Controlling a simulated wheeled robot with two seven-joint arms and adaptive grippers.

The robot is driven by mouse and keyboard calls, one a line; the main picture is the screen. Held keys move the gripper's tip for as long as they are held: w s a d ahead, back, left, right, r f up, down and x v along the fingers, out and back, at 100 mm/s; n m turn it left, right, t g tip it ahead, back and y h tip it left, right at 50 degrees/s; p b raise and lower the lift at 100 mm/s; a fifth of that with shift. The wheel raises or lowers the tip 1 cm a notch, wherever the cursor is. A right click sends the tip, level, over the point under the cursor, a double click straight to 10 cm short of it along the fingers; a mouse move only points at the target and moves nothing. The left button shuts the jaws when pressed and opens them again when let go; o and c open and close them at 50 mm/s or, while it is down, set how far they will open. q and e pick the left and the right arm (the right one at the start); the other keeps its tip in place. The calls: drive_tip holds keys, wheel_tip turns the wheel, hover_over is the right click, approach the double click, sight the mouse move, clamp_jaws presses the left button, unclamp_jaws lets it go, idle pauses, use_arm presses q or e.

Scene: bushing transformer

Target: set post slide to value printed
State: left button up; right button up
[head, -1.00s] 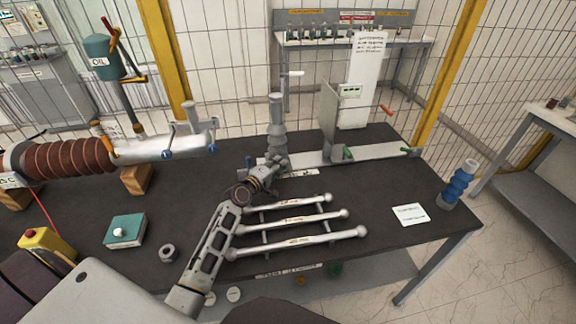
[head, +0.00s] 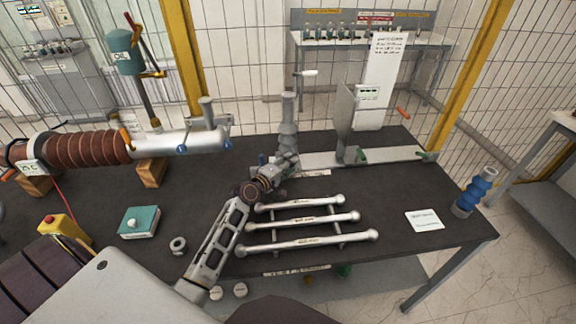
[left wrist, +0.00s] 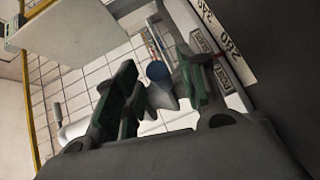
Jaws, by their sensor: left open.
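The post slide (head: 344,120) is a grey upright plate on a light rail (head: 315,160) at the back of the table. A white scale strip (left wrist: 228,38) with numbers such as 280 lies beside the fingers. My right gripper is out of view.
A grey ribbed column (head: 288,125) rises behind my left gripper. Several silver rods (head: 300,219) lie on a rack in front. A printed card (head: 425,220) and a blue ribbed piece (head: 475,192) are on the right. A teal box (head: 139,222) sits at left.

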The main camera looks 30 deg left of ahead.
use_arm(q)
drive_tip(key=v, duration=1.2)
idle(0.6)
idle(0.6)
wheel_tip(320, 180, up, 9)
drive_tip(key=p, duration=0.9)
drive_tip(key=shift+r+p, duration=0.5)
drive_tip(key=shift+p, duration=0.1)
